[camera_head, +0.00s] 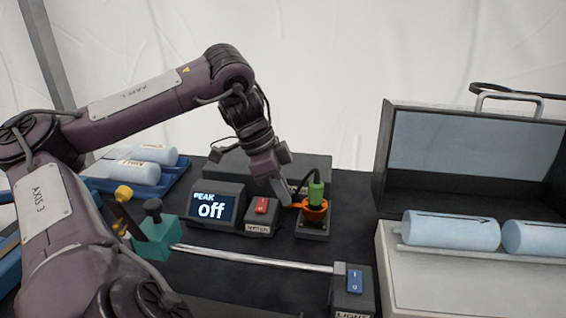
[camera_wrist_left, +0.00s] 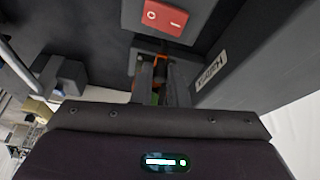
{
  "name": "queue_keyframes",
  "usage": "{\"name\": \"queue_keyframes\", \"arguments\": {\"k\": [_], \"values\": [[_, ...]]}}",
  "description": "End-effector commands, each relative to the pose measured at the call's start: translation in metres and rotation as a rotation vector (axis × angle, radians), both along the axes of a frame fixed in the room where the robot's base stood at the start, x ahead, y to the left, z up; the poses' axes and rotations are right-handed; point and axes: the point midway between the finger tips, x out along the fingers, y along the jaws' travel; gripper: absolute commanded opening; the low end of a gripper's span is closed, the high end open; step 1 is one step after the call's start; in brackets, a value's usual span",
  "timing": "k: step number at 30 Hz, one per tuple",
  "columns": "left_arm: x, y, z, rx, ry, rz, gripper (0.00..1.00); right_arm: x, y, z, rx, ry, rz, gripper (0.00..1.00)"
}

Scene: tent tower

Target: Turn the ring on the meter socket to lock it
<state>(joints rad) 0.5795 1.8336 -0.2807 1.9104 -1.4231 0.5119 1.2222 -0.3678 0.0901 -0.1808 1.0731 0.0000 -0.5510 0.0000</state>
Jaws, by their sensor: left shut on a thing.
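The meter socket (camera_head: 312,228) is a small dark block with an orange ring (camera_head: 316,209) around a green plug (camera_head: 316,190) that stands upright in it. A dark cable runs up from the plug. My left gripper (camera_head: 291,203) reaches down from the upper left and is shut on the ring's orange tab at the ring's left side. In the left wrist view the fingers (camera_wrist_left: 165,85) are close together, with a bit of orange (camera_wrist_left: 161,56) between and beyond them; the rest of the ring is mostly hidden. My right gripper is not in view.
A red switch box (camera_head: 261,207) and a meter display reading "PEAK off" (camera_head: 211,207) stand just left of the socket. In front lie a metal rod (camera_head: 255,259), a blue switch box (camera_head: 353,283) and a teal block (camera_head: 157,238). An open case (camera_head: 395,150) with light-blue cylinders stands right.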

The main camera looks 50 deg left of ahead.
Motion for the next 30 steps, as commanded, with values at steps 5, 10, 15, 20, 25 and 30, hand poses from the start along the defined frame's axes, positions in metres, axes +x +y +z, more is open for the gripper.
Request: {"name": "queue_keyframes", "arguments": {"k": [5,10,15,20,25,30], "values": [[-0.001,-0.001,-0.001,-0.002,0.004,0.002,0.0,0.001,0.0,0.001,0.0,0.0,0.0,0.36],[-0.001,-0.001,-0.001,-0.002,0.005,0.001,0.0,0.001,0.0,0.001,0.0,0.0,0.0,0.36],[-0.001,-0.001,-0.001,-0.002,0.005,0.001,0.22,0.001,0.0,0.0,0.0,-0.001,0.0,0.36],[-0.001,0.0,0.0,-0.002,0.003,0.002,0.22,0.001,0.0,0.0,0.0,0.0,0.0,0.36],[-0.004,0.004,0.012,0.002,0.003,0.004,0.22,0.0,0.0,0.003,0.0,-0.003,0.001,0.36],[-0.012,0.012,0.04,0.003,0.004,0.005,0.22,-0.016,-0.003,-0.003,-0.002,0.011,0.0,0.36]]}}
